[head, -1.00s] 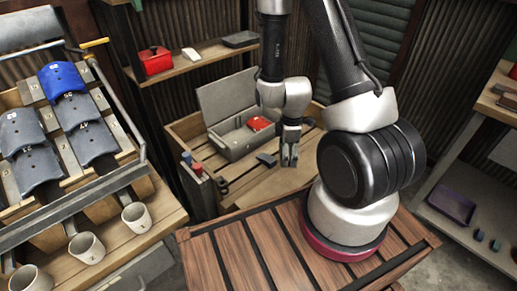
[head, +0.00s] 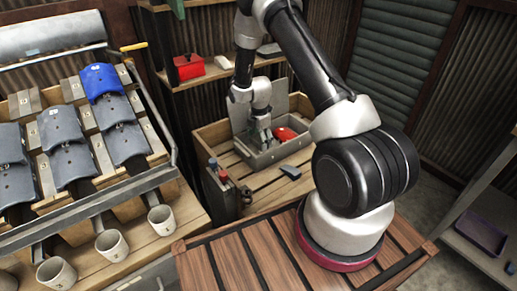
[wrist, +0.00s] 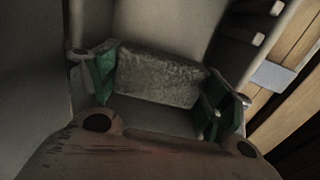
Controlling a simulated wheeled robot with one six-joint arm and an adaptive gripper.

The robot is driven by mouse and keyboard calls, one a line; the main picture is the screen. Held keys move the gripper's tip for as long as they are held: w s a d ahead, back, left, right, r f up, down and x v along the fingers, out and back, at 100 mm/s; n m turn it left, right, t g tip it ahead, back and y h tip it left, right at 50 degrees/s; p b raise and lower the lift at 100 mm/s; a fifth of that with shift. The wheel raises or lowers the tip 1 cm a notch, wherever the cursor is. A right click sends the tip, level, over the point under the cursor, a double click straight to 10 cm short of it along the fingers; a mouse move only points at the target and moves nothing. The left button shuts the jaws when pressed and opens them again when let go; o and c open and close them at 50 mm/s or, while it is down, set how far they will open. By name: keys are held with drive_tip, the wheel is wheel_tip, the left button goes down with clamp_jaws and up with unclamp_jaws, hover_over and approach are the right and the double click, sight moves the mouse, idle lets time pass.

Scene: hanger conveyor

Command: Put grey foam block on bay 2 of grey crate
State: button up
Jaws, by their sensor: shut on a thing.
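The grey foam block (wrist: 160,77) sits between the green-padded fingers of my gripper (wrist: 160,95) in the wrist view. Plain grey walls lie around it there. In the head view my gripper (head: 264,136) is low at the open grey crate (head: 268,158), at its left part. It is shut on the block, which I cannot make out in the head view. A red thing (head: 286,134) is in the crate, right of my gripper. I cannot read any bay numbers, and I cannot tell whether the block touches the crate floor.
The grey crate stands in a slatted wooden tray (head: 232,166) with a small dark object (head: 291,172) in front. A dark can-like holder (head: 222,196) stands at its left. A shelf with a red box (head: 188,66) is behind. A sloped rack and white cups (head: 161,220) are left.

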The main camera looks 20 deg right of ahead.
sight(260, 152)
drive_tip(key=shift+f, duration=2.15)
drive_tip(key=shift+f, duration=0.1)
drive_tip(key=o, duration=0.4)
drive_tip(key=shift+o, duration=0.4)
